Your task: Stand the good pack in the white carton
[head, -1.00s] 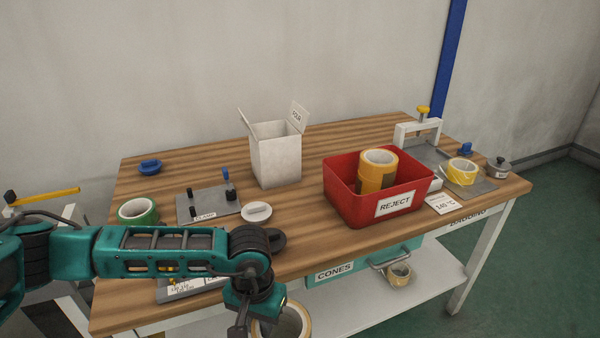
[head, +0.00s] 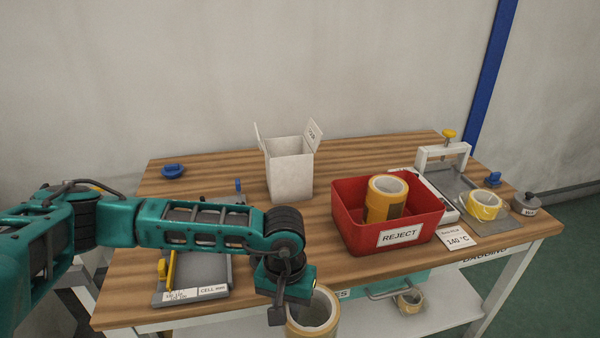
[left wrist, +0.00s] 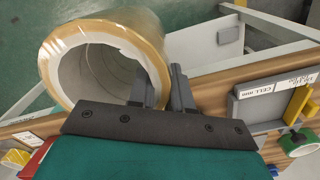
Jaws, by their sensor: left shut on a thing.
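The white carton (head: 290,178) stands upright and open at the middle back of the bench, flaps up. My left gripper (head: 279,311) is low at the bench's front edge, shut on the wall of a tan tape pack (head: 315,314). The left wrist view shows the pack (left wrist: 150,45) large, its hollow core facing the camera, with the gripper fingers (left wrist: 160,88) at its rim. The pack's lower part is cut off in the head view. Another tan pack (head: 386,198) with a dark patch stands in the red REJECT bin (head: 400,238). My right gripper is not in view.
The red bin stands right of the carton. Further right are a white press (head: 443,155), a yellow roll (head: 484,204) and a grey weight (head: 524,204). A tray marked CELL (head: 208,268) lies at front left, partly behind my left arm. Bare wood lies before the carton.

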